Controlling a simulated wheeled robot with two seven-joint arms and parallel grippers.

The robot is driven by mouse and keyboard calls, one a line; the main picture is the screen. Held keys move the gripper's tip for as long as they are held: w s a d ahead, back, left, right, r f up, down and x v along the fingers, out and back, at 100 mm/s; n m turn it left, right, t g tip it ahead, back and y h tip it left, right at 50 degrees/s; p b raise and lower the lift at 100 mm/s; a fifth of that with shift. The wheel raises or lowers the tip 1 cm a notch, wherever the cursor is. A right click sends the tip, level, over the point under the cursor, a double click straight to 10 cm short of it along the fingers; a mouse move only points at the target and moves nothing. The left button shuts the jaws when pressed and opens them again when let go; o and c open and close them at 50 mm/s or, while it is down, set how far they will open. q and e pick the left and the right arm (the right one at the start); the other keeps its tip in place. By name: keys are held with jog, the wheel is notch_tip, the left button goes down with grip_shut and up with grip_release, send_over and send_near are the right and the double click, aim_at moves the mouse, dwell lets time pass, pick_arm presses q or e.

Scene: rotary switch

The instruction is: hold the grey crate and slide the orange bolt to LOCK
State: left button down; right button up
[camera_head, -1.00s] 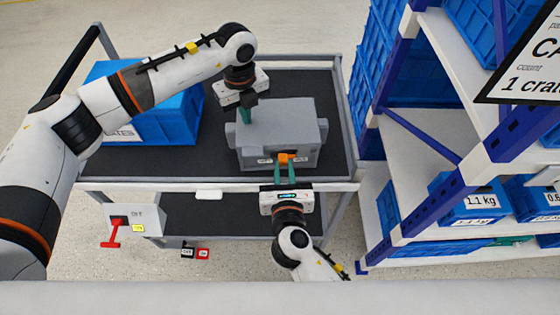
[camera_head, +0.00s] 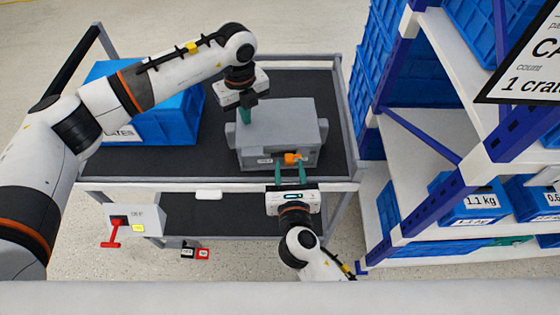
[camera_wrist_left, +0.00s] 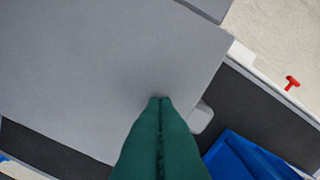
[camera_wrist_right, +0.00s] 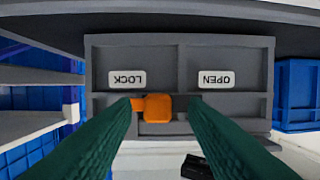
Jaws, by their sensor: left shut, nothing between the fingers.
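The grey crate (camera_head: 285,118) stands on the cart's dark top. My left gripper (camera_head: 245,122) is shut and empty, its green fingertips down at the crate's top; the left wrist view shows the fingertips (camera_wrist_left: 160,99) together against the grey surface (camera_wrist_left: 90,70). The orange bolt (camera_head: 293,158) is on the crate's front; in the right wrist view the bolt (camera_wrist_right: 157,107) sits nearer the LOCK label (camera_wrist_right: 127,79) than the OPEN label (camera_wrist_right: 216,79). My right gripper (camera_wrist_right: 162,104) is open, a finger on either side of the bolt, the LOCK-side finger close to it; contact is unclear.
The cart's front rail (camera_head: 230,183) runs below the crate. A blue crate (camera_head: 165,118) stands at the left of the cart. A shelf rack (camera_head: 425,120) with blue bins is close on the right. A red-handled switch box (camera_head: 135,220) hangs at lower left.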

pick_arm(q)
jog(key=shift+s+f, duration=0.2)
jog(key=shift+f, duration=0.1)
pick_arm(e)
jog(key=s, duration=0.3)
jog(key=s+r, duration=0.1)
jog(key=shift+s+d, duration=0.15)
jog(key=shift+s, duration=0.25)
pick_arm(q)
jog(key=shift+w+r+p, duration=0.2)
jog(key=shift+r+p, duration=0.5)
jog(key=shift+r, duration=0.5)
jog(key=shift+r+p, duration=0.95)
jog(key=shift+r, duration=1.1)
pick_arm(e)
notch_tip(320, 180, up, 3)
jog(key=shift+w+r, duration=0.1)
